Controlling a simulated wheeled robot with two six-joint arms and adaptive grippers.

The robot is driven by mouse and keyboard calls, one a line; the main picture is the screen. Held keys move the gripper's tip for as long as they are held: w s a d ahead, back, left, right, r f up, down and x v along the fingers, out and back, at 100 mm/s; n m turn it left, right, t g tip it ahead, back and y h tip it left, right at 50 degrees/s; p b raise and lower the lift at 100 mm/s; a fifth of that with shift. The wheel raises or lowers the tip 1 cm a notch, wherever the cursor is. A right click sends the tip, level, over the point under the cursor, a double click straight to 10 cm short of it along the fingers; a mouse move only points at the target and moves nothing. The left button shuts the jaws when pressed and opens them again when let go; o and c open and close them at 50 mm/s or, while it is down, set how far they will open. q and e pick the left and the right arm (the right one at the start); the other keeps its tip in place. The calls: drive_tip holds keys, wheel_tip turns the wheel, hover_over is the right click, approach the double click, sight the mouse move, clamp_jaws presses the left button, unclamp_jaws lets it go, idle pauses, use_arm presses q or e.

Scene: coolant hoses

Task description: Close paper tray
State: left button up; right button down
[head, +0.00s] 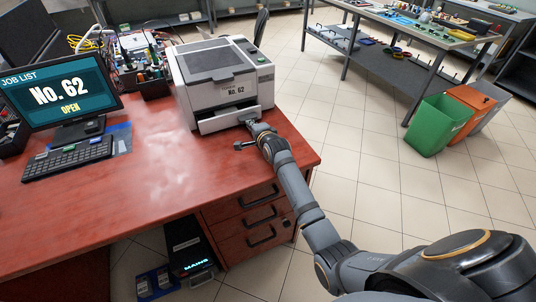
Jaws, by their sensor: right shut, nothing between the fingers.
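The printer (222,72), light grey with a dark top and labelled No. 62, stands on the red desk (130,186). Its paper tray (226,120) shows at the bottom of the front face. I cannot tell how far the tray sticks out. My right gripper (254,127) is shut and empty. Its fingertips are at the right part of the tray front, touching or very close to it. My right arm reaches in from the lower right. My left gripper is not in view.
A monitor (58,92) reading "JOB LIST No. 62 OPEN" and a keyboard (68,158) stand on the left of the desk. A pen holder (153,82) is left of the printer. Green (436,125) and orange (466,110) bins stand on the floor at right. The desk front is clear.

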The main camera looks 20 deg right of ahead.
sight(247, 116)
drive_tip(key=w+b, duration=0.1)
drive_tip(key=w, duration=0.3)
drive_tip(key=shift+w, duration=0.3)
drive_tip(key=shift+r, duration=0.15)
